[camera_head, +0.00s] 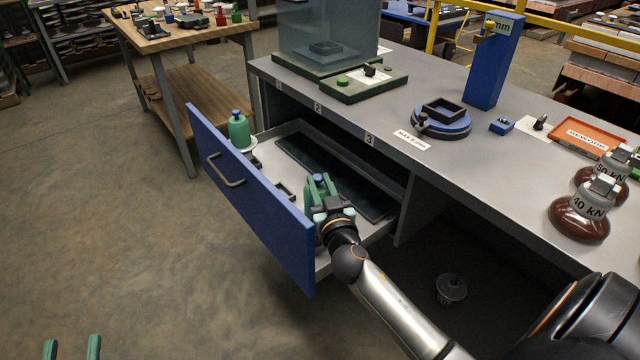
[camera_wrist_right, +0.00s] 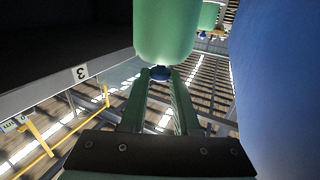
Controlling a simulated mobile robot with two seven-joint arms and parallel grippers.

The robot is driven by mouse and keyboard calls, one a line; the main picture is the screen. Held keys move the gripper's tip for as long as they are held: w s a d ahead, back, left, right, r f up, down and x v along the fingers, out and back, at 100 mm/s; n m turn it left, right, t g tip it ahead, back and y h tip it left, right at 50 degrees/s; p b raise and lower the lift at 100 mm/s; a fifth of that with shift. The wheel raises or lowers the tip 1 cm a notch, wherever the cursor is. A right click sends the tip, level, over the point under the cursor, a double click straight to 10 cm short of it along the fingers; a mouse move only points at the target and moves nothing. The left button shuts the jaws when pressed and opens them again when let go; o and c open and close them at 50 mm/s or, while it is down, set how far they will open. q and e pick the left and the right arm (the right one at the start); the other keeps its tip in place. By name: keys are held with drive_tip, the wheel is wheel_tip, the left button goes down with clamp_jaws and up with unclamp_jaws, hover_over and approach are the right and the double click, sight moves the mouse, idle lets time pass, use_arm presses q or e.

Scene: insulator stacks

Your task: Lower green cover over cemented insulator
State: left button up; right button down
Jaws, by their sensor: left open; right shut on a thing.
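My right gripper (camera_head: 320,187) is over the near right end of the open drawer (camera_head: 290,165), behind its blue front. In the right wrist view it is shut on the blue knob (camera_wrist_right: 160,73) of a green cover (camera_wrist_right: 167,30). My gripper mostly hides this cover in the head view. A second green cover (camera_head: 238,131) with a blue knob stands upright on a white disc at the drawer's far left end; it also shows in the right wrist view (camera_wrist_right: 209,14). I see no insulator under the held cover. My left gripper (camera_head: 72,347) is open and empty at the bottom left, far from the drawer.
The blue drawer front (camera_head: 250,200) stands close beside my right gripper. A dark mat (camera_head: 335,175) lies along the drawer's inner side. A dark square holder (camera_head: 285,191) sits between the covers. Brown insulators (camera_head: 578,218) stand on the bench at right.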

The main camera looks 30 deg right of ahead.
drive_tip(key=c, duration=0.6)
unclamp_jaws()
drive_tip(key=shift+o, duration=0.2)
drive_tip(key=shift+s, duration=0.1)
use_arm(q)
wheel_tip(320, 180, up, 6)
drive_tip(key=s+m+t+h+b, duration=0.1)
drive_tip(key=s+m+t+h, duration=0.1)
drive_tip(key=shift+d+r+h, duration=0.25)
drive_tip(key=shift+d+h, duration=0.05)
drive_tip(key=shift+h, duration=0.1)
use_arm(e)
drive_tip(key=v, duration=1.2)
drive_tip(key=shift+s, duration=0.15)
use_arm(q)
drive_tip(key=shift+w, duration=0.1)
